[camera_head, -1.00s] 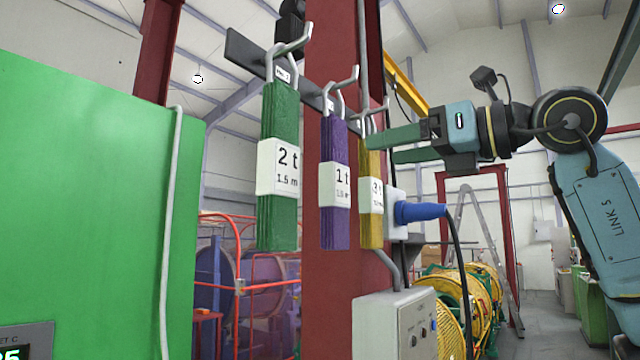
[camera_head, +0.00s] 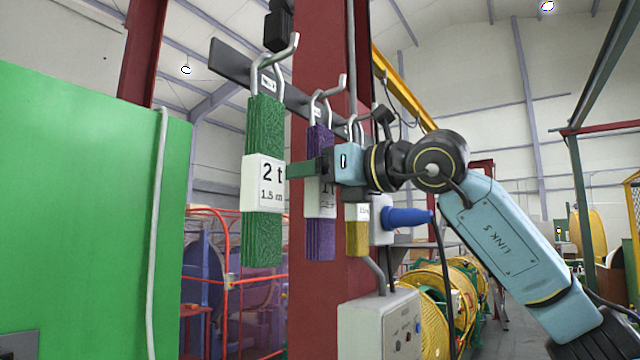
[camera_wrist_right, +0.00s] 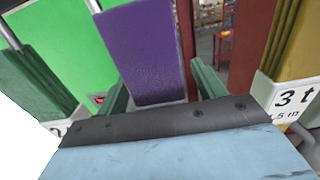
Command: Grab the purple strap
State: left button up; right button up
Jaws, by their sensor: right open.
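The purple strap (camera_head: 320,240) hangs from a hook on the rail, between the green and yellow straps. Its white 1 t label is partly hidden by my right gripper (camera_head: 305,169). That gripper reaches in from the right at label height, its green fingers pointing left. In the right wrist view the purple strap (camera_wrist_right: 145,55) stands upright between the two spread fingers of the right gripper (camera_wrist_right: 162,92). The jaws are open, with a gap visible on the strap's right side. Contact on its left side is hard to tell. My left gripper is not in view.
The green 2 t strap (camera_head: 264,235) hangs close on the left, the yellow strap (camera_head: 358,238) close on the right, behind my wrist. A red column (camera_head: 330,290) stands behind.

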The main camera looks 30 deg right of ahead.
jog(key=c, duration=1.2)
jog(key=shift+c, duration=0.5)
jog(key=shift+r, duration=0.1)
